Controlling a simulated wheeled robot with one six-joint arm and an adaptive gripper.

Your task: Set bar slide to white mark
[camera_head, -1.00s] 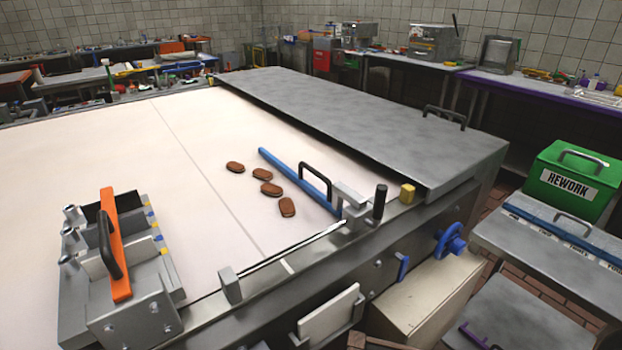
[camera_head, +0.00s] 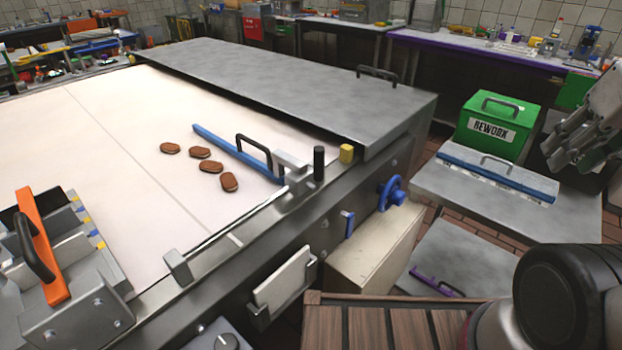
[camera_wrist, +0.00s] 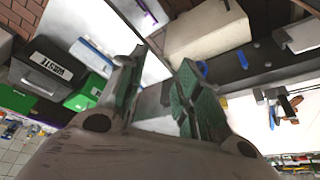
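The bar slide is a grey block (camera_head: 292,172) on a rail along the conveyor's near edge. A blue bar (camera_head: 232,150) reaches from it across the pale belt, with a black arched handle (camera_head: 253,152) and an upright black knob (camera_head: 319,163) beside it. A short white mark (camera_head: 233,239) crosses the edge, left of the block and apart from it. My gripper (camera_wrist: 160,72) is open and empty in the wrist view, its green-padded fingers spread. In the head view it (camera_head: 590,125) is at the far right, partly cut off, well away from the slide.
Several brown biscuits (camera_head: 229,182) lie on the belt left of the blue bar. An orange-barred fixture (camera_head: 40,240) stands at left. A grey cover (camera_head: 270,85) spans the far belt. A green REWORK box (camera_head: 496,127) and a side table (camera_head: 480,205) stand at right.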

